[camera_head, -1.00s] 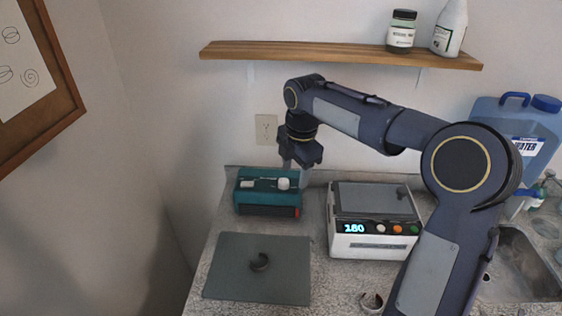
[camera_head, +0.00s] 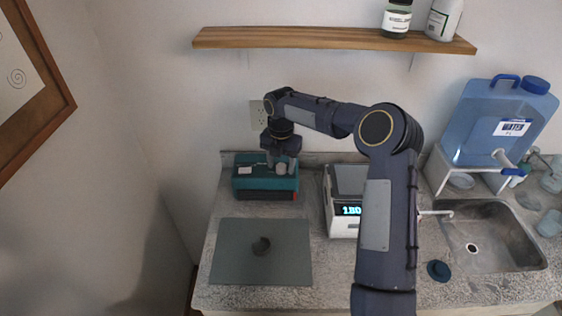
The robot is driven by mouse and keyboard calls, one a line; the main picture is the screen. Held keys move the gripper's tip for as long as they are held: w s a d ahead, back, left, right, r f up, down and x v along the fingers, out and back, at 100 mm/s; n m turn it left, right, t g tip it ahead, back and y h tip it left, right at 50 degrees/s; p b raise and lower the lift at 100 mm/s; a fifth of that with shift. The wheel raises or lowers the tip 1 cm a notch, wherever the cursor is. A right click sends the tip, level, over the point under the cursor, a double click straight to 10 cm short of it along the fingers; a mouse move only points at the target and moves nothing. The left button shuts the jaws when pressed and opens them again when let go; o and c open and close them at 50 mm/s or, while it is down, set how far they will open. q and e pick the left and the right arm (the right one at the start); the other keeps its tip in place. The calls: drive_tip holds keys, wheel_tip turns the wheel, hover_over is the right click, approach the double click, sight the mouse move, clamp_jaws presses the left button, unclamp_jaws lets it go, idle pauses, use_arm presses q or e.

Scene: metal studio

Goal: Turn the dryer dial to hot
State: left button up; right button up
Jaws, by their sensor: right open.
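The teal box-shaped device (camera_head: 262,184), which I take to be the dryer, stands at the back left of the counter. A white knob (camera_head: 281,169) shows on its top, and I take this for the dial; its setting is too small to read. My right gripper (camera_head: 279,164) points down over the device, with its fingers at or beside the knob. It is open; whether it touches the knob I cannot tell. My left gripper is out of view.
A white instrument with a lit display (camera_head: 347,211) stands to the right, partly behind my right arm. A wooden shelf (camera_head: 300,38) hangs above. A sink (camera_head: 505,240) and blue water container (camera_head: 490,130) are at right.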

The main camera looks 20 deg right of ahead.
drive_tip(key=shift+f, duration=0.15)
drive_tip(key=c, duration=1)
drive_tip(key=shift+o, duration=0.2)
